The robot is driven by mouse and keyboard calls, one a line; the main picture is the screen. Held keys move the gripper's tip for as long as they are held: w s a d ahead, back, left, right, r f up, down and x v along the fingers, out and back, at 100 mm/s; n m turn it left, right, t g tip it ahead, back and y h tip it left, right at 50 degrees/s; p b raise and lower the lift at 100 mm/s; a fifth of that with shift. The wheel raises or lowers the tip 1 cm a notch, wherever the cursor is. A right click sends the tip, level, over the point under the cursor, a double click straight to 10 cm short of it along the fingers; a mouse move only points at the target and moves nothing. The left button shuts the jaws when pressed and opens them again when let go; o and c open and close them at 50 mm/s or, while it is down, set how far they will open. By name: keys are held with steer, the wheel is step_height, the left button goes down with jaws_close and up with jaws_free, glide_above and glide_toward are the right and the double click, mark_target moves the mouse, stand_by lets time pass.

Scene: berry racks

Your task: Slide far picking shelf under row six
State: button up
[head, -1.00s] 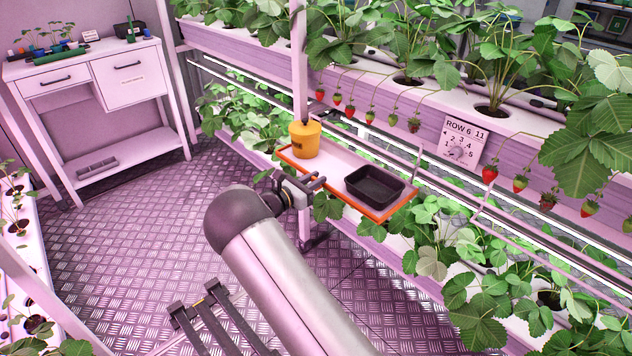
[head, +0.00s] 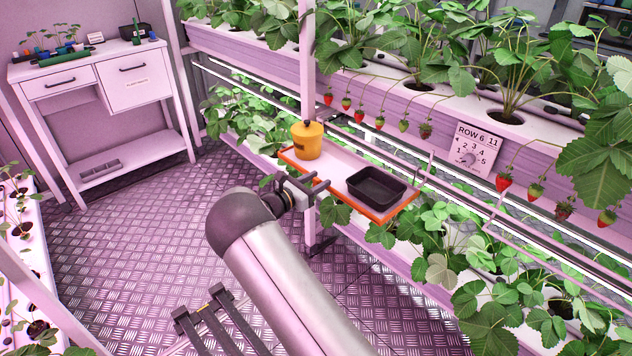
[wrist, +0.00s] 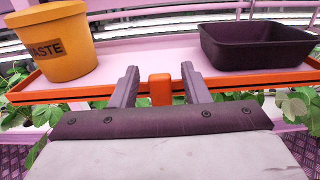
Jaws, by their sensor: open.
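The picking shelf (head: 372,213), a pale board with an orange rim, hangs along the rack's rail, left of and below the row sign (head: 474,149), which reads "ROW 6 11". A yellow waste bucket (head: 308,141) stands at its far end and a black tray (head: 376,186) at its near end. My gripper (head: 321,183) is at the shelf's front edge. In the wrist view, my open fingers (wrist: 160,80) stand on either side of an orange knob (wrist: 160,89) on the front rim. Whether they touch the knob cannot be told.
Strawberry plants with hanging fruit (head: 404,126) grow above the shelf, and leafy plants (head: 470,270) below. A pink post (head: 308,80) stands by the bucket. A white workbench (head: 100,80) is at the back left.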

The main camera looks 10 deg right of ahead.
steer(key=v, duration=1.7)
steer(key=shift+s+a, duration=0.15)
steer(key=s+d+r+m+g+y+p, duration=0.2)
steer(key=s+d+r+m+g+p, duration=0.1)
steer(key=s+d+r+m+g, duration=0.4)
steer(key=s+d+r+m+g+y+p, duration=0.2)
steer(key=s+d+m+y, duration=0.1)
steer(key=s+d, duration=0.4)
steer(key=s+r+m+y+p, duration=0.2)
steer(key=s+r+m+y, duration=0.1)
steer(key=s, duration=0.4)
steer(key=s+r+m+y+p, duration=0.2)
steer(key=s+r+m+y, duration=0.1)
steer(key=s+m, duration=0.3)
steer(key=s+r+m+y+p, duration=0.2)
steer(key=s+r+m+y, duration=0.2)
steer(key=s, duration=0.5)
steer(key=shift+s+d+m+p, duration=0.3)
steer(key=shift+s+d+m, duration=0.1)
steer(key=shift+m, duration=0.1)
